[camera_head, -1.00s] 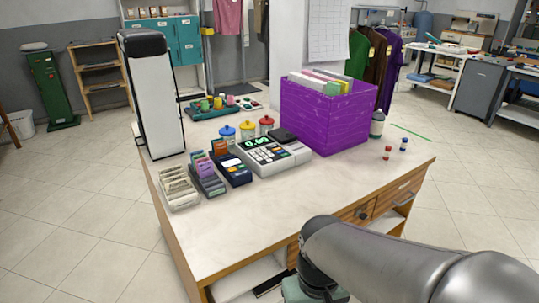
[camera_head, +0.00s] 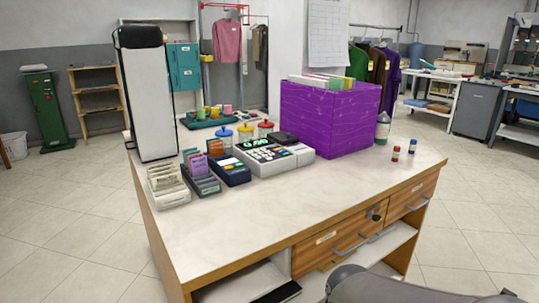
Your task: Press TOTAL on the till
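The till (camera_head: 267,156) is a pale grey machine with a keypad and a lit green display (camera_head: 262,141). It stands on the counter (camera_head: 225,222), just left of the purple box. Its keys are too small to read, so I cannot tell which one is TOTAL. Part of my arm (camera_head: 385,287) shows at the bottom right edge, in front of the counter and well away from the till. My gripper is not in view.
A large purple box (camera_head: 325,118) of files stands right of the till. A dark blue card terminal (camera_head: 230,170) and card racks (camera_head: 200,177) stand left of it, with colored-lid jars (camera_head: 245,133) behind. The counter's front part is clear. Small bottles (camera_head: 396,153) stand at the right.

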